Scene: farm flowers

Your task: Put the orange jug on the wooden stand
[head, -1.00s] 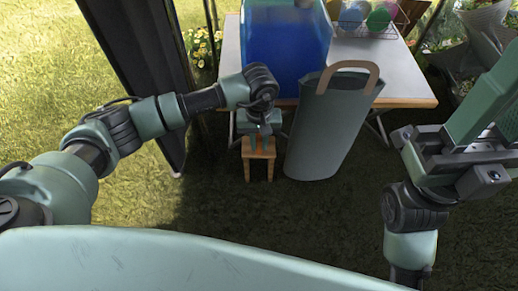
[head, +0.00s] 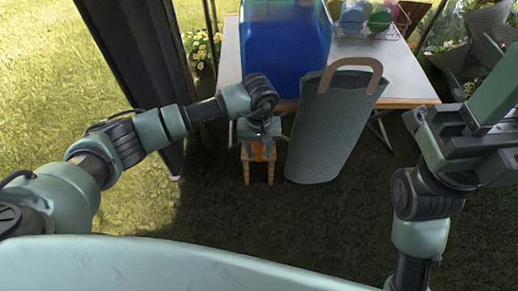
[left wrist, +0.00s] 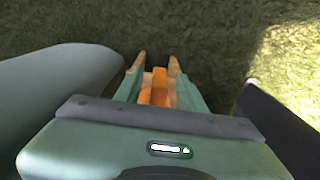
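The wooden stand (head: 247,172), a small stool, stands on the grass in front of the table. My left gripper (head: 257,140) is directly over it, pointing down, and hides most of its top. In the left wrist view an orange piece, which looks like the orange jug (left wrist: 158,88), sits between the fingers of my left gripper (left wrist: 157,72). In the head view the jug is mostly hidden by the gripper and blends with the stand, so I cannot tell whether it touches the stand. My right gripper (head: 440,140) is at the right, with no object seen in it.
A tall grey-green bag (head: 330,135) with a tan handle stands just right of the stand. Behind is a white table (head: 398,75) with a blue container (head: 285,50) and a wire rack (head: 365,30). A dark post (head: 140,65) is at left. Grass in front is clear.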

